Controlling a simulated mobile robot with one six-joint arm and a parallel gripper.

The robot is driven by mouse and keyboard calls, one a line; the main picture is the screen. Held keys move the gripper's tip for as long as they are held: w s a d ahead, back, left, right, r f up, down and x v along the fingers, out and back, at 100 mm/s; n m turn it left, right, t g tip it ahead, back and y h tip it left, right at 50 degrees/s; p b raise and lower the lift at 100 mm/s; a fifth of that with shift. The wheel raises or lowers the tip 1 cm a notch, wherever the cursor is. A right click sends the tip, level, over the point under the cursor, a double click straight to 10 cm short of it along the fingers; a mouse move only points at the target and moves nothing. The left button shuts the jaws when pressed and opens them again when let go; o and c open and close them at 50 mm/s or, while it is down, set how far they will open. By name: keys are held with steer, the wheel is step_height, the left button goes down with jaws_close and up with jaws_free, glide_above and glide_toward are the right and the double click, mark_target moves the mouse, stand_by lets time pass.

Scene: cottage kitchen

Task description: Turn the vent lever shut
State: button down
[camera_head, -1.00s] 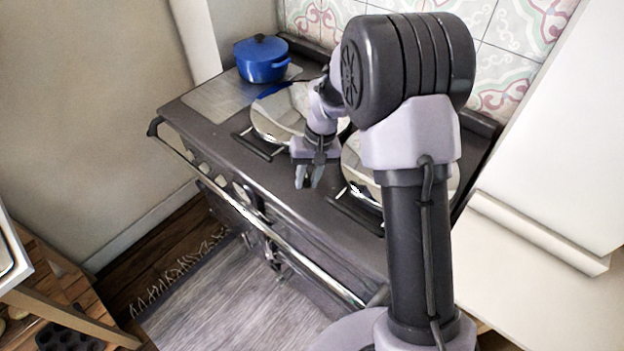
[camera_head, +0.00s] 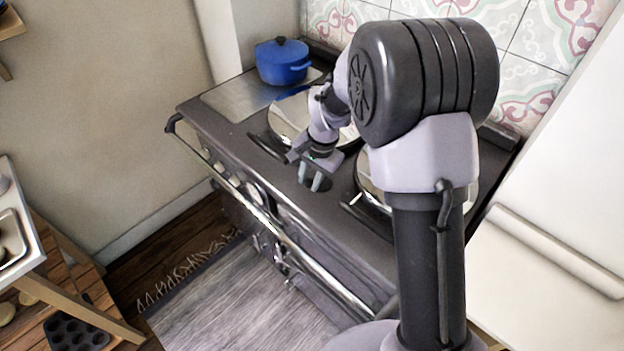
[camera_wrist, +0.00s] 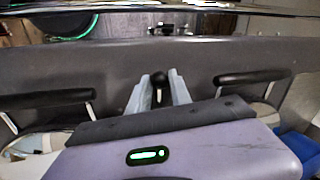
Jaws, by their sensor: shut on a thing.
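The vent lever shows as a small dark round knob (camera_wrist: 160,78) on the stove's front top surface in the wrist view. My gripper (camera_wrist: 159,82) has one finger on each side of it and is shut on it. In the head view my gripper (camera_head: 313,180) points down at the top of the dark range stove (camera_head: 225,131), near its front edge, between the two round lids. The lever is mostly hidden there by the fingers, so its angle cannot be told.
Chrome lids with dark handles (camera_wrist: 253,76) flank my gripper. A blue pot (camera_head: 283,66) stands at the stove's back left. A chrome rail (camera_head: 305,255) runs along the front. A wooden stand with a muffin tin (camera_head: 75,333) is at lower left.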

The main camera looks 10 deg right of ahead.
stand_by(0.5)
steer(key=c, duration=1.2)
jaws_free()
steer(key=shift+r, duration=0.1)
steer(key=r+p, duration=0.1)
steer(key=r, duration=0.4)
steer(key=s+d+r+p, duration=0.1)
steer(key=r+p, duration=0.1)
steer(key=r, duration=0.4)
steer(key=s+d+r+p, duration=0.1)
steer(key=r+p, duration=0.1)
steer(key=r, duration=0.4)
steer(key=shift+s+d, duration=0.1)
steer(key=shift+d, duration=0.05)
